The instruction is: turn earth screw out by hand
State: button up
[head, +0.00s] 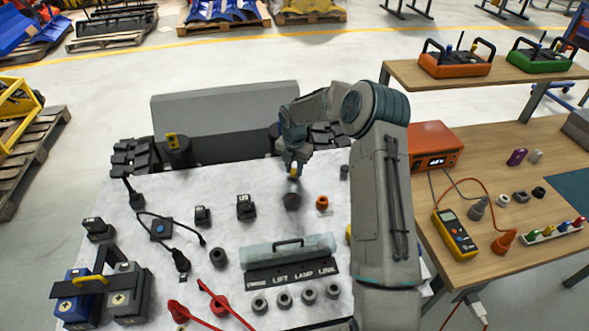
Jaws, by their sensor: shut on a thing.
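My gripper (294,166) points down over the far part of the pale worktop, just beyond a dark round socket (291,201). It is shut on a small yellow piece, which I take to be the earth screw (293,172). The fingers hide most of it, and I cannot tell whether its lower end is still in a seat or free. An orange round fitting (322,203) stands to the right of the dark socket.
Black blocks (246,207), a pale clear cover with a handle (288,251), several grey rings (284,299) and red leads (222,303) crowd the worktop. A blue-and-grey battery pair (103,295) stands front left. A wooden bench (480,255) with a yellow meter (454,235) is on the right.

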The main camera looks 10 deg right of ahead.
jog(key=n+p, duration=0.1)
jog(key=n, duration=0.4)
jog(key=shift+p, duration=0.4)
jog(key=shift+f+n, duration=0.1)
jog(key=shift+n, duration=1)
jog(key=o, duration=0.8)
